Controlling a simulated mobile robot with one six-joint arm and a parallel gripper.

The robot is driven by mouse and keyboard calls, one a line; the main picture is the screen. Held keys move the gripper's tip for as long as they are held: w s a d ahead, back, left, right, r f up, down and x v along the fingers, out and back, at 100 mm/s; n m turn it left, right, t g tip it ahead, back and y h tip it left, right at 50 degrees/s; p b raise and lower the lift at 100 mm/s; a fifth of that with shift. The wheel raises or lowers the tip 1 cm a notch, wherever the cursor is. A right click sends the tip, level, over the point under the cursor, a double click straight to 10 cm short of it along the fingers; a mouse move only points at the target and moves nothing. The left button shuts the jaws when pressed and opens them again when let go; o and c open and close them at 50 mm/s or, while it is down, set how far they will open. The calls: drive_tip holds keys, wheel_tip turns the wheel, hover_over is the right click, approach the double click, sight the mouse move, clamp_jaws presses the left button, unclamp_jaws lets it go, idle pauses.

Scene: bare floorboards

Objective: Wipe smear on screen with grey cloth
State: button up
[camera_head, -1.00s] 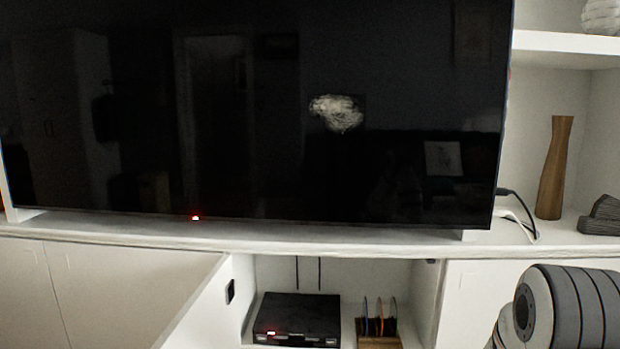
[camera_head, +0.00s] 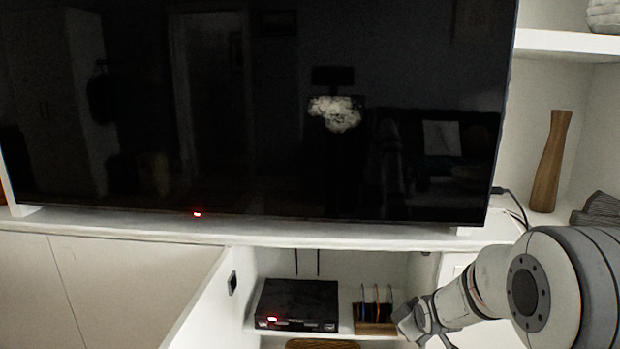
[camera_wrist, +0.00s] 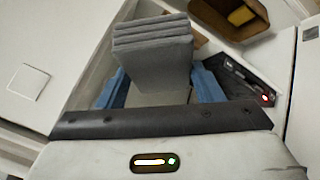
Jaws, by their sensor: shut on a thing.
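The screen (camera_head: 255,150) is a large dark panel standing on a white ledge. A whitish, patchy smear (camera_head: 335,113) is on it, right of its middle. My gripper (camera_head: 425,322) is at the lower right in the head view, below the ledge and well away from the smear. In the wrist view my gripper (camera_wrist: 158,90) has its blue fingers shut on the grey cloth (camera_wrist: 152,48), a folded, layered pad.
Below the ledge (camera_head: 150,226), an open compartment holds a black box (camera_head: 298,304) with a red light and a small wooden rack (camera_head: 375,318). An open white door (camera_head: 200,300) stands left of it. A wooden vase (camera_head: 551,163) and cables are right of the screen.

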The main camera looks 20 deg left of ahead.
drive_tip(key=s+a+r+n+t+y+p, duration=0.2)
drive_tip(key=s+a+r+n+y+p, duration=0.45)
drive_tip(key=r, duration=0.95)
drive_tip(key=s+a+r+n+t+y+p, duration=0.1)
drive_tip(key=a+r+n+p, duration=0.3)
drive_tip(key=a+r, duration=0.85)
drive_tip(key=s+a+r+n+t+y+p, duration=0.2)
drive_tip(key=s+a+r+n+y+p, duration=0.25)
drive_tip(key=r, duration=1.45)
drive_tip(key=shift+n+h, duration=0.3)
drive_tip(key=shift+w+a+p, duration=0.2)
drive_tip(key=shift+w+p, duration=0.5)
drive_tip(key=shift+w, duration=0.4)
drive_tip(key=shift+w+a+p, duration=0.2)
drive_tip(key=shift+w+p, duration=0.55)
drive_tip(key=shift+w, duration=0.35)
drive_tip(key=shift+w+a+p, duration=0.2)
drive_tip(key=shift+w+p, duration=0.5)
drive_tip(key=shift+w, duration=0.4)
drive_tip(key=shift+w+a, duration=0.2)
drive_tip(key=shift+w, duration=0.75)
